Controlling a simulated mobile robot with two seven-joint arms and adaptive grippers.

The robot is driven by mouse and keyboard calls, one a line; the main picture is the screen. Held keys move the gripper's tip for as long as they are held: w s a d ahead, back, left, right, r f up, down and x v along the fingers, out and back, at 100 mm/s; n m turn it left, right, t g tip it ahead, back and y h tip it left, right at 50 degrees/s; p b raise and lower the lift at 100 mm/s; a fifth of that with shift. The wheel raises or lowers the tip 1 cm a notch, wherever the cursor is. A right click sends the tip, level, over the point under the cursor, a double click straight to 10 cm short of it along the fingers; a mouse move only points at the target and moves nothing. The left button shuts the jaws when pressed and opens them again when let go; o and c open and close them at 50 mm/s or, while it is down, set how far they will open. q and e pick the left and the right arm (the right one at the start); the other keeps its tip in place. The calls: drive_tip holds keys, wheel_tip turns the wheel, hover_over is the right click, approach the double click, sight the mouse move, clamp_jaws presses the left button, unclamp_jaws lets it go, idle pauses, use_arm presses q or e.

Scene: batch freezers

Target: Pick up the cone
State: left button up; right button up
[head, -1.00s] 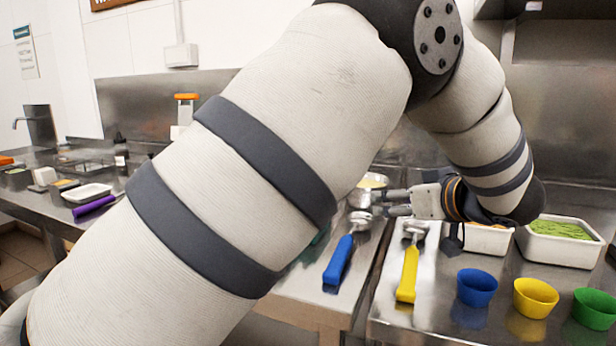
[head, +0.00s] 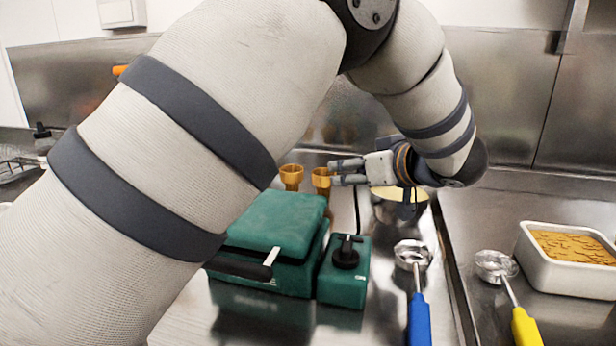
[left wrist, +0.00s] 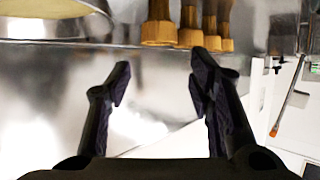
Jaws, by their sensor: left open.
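Several golden-brown cones stand in a row on the steel worktop. Two show in the head view, a left cone (head: 291,177) and a right cone (head: 321,180), behind the green machine. In the left wrist view a cone (left wrist: 158,27) and its neighbours (left wrist: 190,27) stand at the top, ahead of the fingers. My left gripper (head: 334,172) reaches in from the right, its fingertips beside the right cone in the picture. In the left wrist view the gripper (left wrist: 160,77) is open, with nothing between its fingers and a gap to the cones. My right gripper is not in view.
A green machine (head: 275,225) with a green control box (head: 345,272) stands in front of the cones. A bowl of cream (head: 388,210) is below my left wrist. A blue scoop (head: 418,310), a yellow scoop (head: 522,325) and a white tub (head: 560,270) lie right.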

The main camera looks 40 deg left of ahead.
sight(319, 173)
use_arm(q)
drive_tip(key=x, duration=1.2)
drive_tip(key=shift+f, duration=0.15)
drive_tip(key=c, duration=0.4)
